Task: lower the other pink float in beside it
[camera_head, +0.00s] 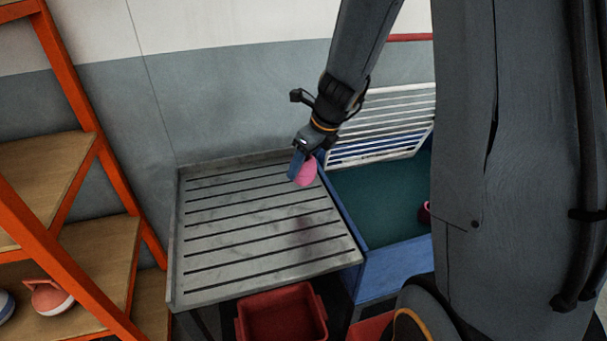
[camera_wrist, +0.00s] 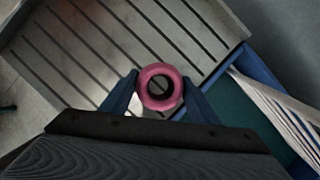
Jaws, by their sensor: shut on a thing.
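My gripper (camera_head: 299,167) is shut on a pink float (camera_head: 306,175), held above the slatted metal table near its right edge, beside the blue bin. In the wrist view the float (camera_wrist: 147,75) shows as a pink ring with a dark centre, between the two blue fingers of my gripper (camera_wrist: 160,88). The blue bin (camera_head: 388,272) stands open to the right of the table, with a dark teal inside. A second dark pink thing (camera_head: 424,213), perhaps the other float, shows in the bin at its right, partly hidden by my own body.
The slatted table (camera_head: 250,225) is bare. A white slatted lid (camera_head: 385,125) stands raised behind the bin. A red crate (camera_head: 283,315) sits below the table's front edge. An orange-framed shelf (camera_head: 75,75) at left holds a coral-and-white float (camera_head: 47,297).

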